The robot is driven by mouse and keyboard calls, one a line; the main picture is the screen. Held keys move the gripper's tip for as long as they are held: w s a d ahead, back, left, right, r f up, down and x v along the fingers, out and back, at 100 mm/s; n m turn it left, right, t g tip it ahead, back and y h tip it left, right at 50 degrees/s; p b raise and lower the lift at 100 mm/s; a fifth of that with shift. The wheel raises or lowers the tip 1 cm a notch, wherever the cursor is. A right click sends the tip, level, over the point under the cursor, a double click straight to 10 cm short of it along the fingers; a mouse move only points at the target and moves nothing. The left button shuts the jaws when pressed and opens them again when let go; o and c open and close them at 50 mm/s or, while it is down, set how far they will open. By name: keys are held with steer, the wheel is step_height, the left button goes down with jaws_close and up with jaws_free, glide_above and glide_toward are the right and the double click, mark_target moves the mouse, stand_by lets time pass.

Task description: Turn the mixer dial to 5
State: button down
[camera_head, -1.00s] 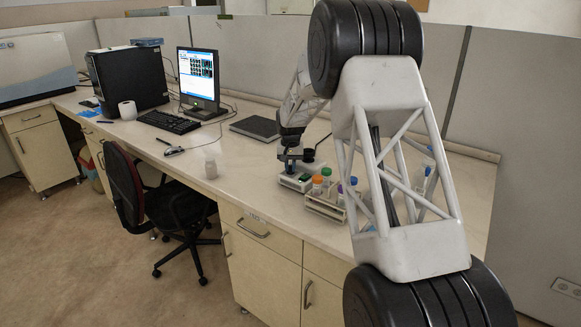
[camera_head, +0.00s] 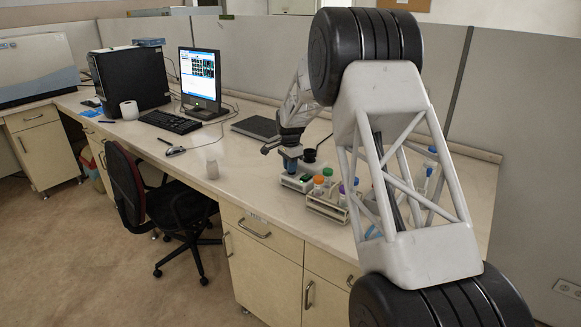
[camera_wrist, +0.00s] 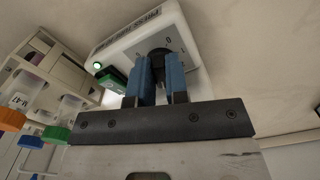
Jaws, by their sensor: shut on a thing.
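The mixer (camera_wrist: 145,38) is a white box with a black dial (camera_wrist: 158,60) on its face, a "0" mark by the dial and a green lit spot at its side. In the wrist view my gripper (camera_wrist: 160,68) has its two blue fingers closed on the dial, one at each side. The fingers hide much of the dial, so I cannot read its setting. In the head view the mixer (camera_head: 298,183) stands on the bench, and my gripper (camera_head: 291,160) comes down on it from above.
A rack of tubes (camera_head: 327,208) with orange, green and purple caps stands close to the right of the mixer. A closed laptop (camera_head: 256,127) lies behind. The bench front at left is mostly clear.

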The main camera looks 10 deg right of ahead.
steer(key=m, duration=0.3)
steer(key=shift+w+m, duration=0.15)
steer(key=shift+m, duration=0.25)
steer(key=m, duration=0.3)
steer(key=shift+w+m, duration=0.1)
steer(key=shift+m, duration=0.2)
steer(key=m, duration=0.6)
steer(key=shift+w+r+m, duration=0.1)
steer(key=shift+w+m, duration=0.1)
steer(key=shift+m, duration=0.1)
steer(key=c, duration=1.1)
jaws_free()
steer(key=shift+r, duration=3.85)
